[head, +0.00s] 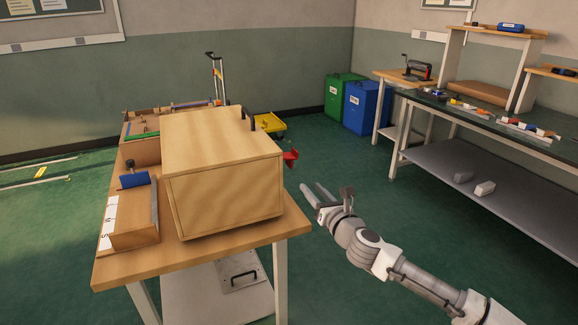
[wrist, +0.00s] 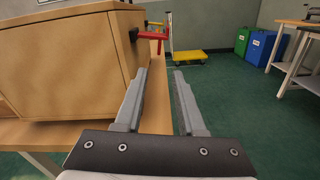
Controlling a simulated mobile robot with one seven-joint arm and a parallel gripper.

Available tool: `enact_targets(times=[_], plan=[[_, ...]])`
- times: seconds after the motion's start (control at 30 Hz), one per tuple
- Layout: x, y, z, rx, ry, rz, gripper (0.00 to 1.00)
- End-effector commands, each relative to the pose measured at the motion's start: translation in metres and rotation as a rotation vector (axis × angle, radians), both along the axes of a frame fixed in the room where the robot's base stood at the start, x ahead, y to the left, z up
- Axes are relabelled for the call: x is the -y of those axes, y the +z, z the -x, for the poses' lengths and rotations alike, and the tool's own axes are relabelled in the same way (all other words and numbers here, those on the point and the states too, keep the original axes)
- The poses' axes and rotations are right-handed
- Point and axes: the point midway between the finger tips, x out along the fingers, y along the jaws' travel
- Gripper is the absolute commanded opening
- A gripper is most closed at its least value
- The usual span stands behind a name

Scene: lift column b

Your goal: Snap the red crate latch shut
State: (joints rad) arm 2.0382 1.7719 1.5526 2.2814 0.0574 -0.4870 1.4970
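The wooden crate (head: 222,172) stands on a wooden table, with a black handle on its lid. The red latch (head: 290,158) sticks out from the crate's right side, near its far end. In the wrist view the red latch (wrist: 152,36) juts to the right from the side wall of the crate (wrist: 70,65), ahead of my fingertips. My gripper (head: 312,194) is to the right of the crate, nearer than the latch and apart from it. In the wrist view my gripper (wrist: 160,73) is open, with nothing between its fingers.
The table (head: 190,262) also holds a blue-handled tool (head: 133,180) left of the crate. A yellow cart (wrist: 190,56) stands beyond. Green (head: 341,95) and blue (head: 361,106) bins stand by the back wall. A workbench (head: 500,130) is at right. The floor between is clear.

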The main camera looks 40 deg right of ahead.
Motion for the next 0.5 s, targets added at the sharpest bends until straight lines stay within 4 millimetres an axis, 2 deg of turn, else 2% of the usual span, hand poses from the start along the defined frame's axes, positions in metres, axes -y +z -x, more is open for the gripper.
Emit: enact_targets(times=[0.5], plan=[[0.020, -0.002, -0.092, -0.002, 0.004, 0.004, 0.39]])
